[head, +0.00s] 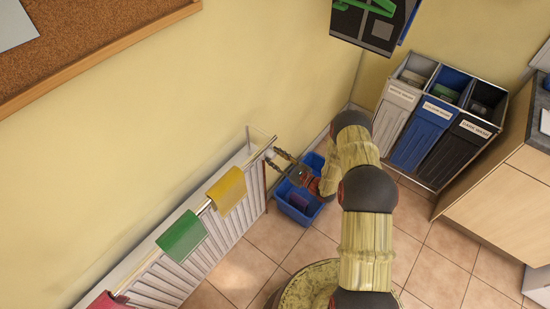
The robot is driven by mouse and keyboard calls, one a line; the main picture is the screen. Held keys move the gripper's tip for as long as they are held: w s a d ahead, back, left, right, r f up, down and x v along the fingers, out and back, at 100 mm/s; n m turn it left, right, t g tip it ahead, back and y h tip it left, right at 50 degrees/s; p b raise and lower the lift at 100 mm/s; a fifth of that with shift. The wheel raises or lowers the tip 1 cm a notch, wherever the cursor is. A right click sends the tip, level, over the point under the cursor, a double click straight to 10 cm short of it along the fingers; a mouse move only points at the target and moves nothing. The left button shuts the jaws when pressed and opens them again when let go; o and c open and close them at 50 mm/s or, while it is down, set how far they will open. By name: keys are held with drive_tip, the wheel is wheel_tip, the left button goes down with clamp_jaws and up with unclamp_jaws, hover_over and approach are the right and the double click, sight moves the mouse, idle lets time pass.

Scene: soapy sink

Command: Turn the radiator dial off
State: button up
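The white ribbed radiator (254,197) stands along the left wall, running from lower left to the picture's middle. My gripper (273,156) is at the radiator's far right end, pointing left toward the wall. Its two dark fingers are spread with a gap between them. A small pale shape, possibly the dial (269,153), shows at the fingertips. It is too small to tell its setting, or whether the fingers touch it.
Yellow, green and red cloths hang on the radiator rail (207,205). A blue tub (299,211) sits on the floor below my gripper. Labelled bins (423,135) and a wooden cabinet (500,180) stand at right. A corkboard (80,45) is on the wall.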

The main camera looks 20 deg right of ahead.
drive_tip(key=c, duration=0.6)
drive_tip(key=shift+c, duration=0.6)
drive_tip(key=shift+n, duration=0.3)
drive_tip(key=n+b, duration=0.2)
drive_tip(key=shift+f+n, duration=0.1)
drive_tip(key=shift+n, duration=0.3)
drive_tip(key=n+b, duration=0.1)
drive_tip(key=n, duration=0.2)
drive_tip(key=shift+n+b, duration=0.4)
drive_tip(key=n+b, duration=0.3)
drive_tip(key=n, duration=0.2)
drive_tip(key=shift+f+n+y, duration=0.1)
drive_tip(key=shift+n+y, duration=0.2)
drive_tip(key=n+b, duration=0.2)
drive_tip(key=n, duration=0.3)
drive_tip(key=shift+n+b, duration=0.3)
drive_tip(key=shift+b, duration=0.1)
